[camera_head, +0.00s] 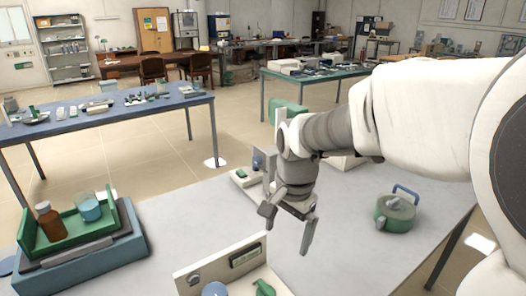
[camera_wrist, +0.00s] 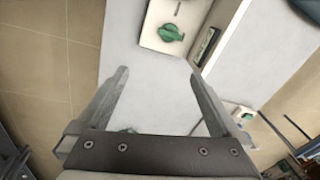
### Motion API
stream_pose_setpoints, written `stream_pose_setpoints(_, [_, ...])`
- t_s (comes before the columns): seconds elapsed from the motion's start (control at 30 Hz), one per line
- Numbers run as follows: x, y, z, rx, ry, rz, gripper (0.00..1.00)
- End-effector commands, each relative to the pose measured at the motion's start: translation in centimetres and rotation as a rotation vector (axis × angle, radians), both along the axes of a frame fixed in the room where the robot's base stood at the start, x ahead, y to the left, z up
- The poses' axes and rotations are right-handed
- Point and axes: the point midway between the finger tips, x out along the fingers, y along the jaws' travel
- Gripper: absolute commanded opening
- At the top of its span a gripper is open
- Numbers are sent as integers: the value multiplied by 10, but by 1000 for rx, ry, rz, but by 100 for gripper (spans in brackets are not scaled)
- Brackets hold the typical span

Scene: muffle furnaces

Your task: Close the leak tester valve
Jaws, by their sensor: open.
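The leak tester (camera_head: 206,270) is a cream unit with an upright panel at the front edge of the head view, cut off by the frame. Its green valve handle (camera_head: 264,288) sits on the base, partly out of frame. In the wrist view, a cream unit (camera_wrist: 150,37) with a dark display carries a green handle (camera_wrist: 171,32) at the top, seemingly the same valve. I cannot tell its setting. My gripper (camera_head: 287,224) is open and empty above the grey table, behind and right of the tester. In the wrist view my fingertips (camera_wrist: 158,76) are apart from the handle.
A blue-and-green tray (camera_head: 70,258) with a brown bottle (camera_head: 50,222) and a beaker (camera_head: 88,206) stands left. Another small cream device (camera_head: 245,176) is behind my gripper. Bare table lies between.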

Motion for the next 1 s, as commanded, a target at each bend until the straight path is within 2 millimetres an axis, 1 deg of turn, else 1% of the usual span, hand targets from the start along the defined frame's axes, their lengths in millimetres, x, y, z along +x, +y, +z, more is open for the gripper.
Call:
stream_pose_setpoints(0.03, [7, 8, -11, -3, 27, -33, 100])
stream_pose_setpoints(0.1, [16, 17, -22, -8, 54, -88, 100])
stream_pose_setpoints(0.2, [25, 28, -37, -15, 84, -154, 100])
stream_pose_setpoints(0.33, [33, 38, -51, -24, 108, -213, 100])
stream_pose_setpoints(0.57, [36, 42, -66, -30, 122, -245, 100])
stream_pose_setpoints(0.67, [36, 42, -78, -30, 122, -244, 100])
stream_pose_setpoints(1.0, [34, 41, -151, -31, 124, -243, 100])
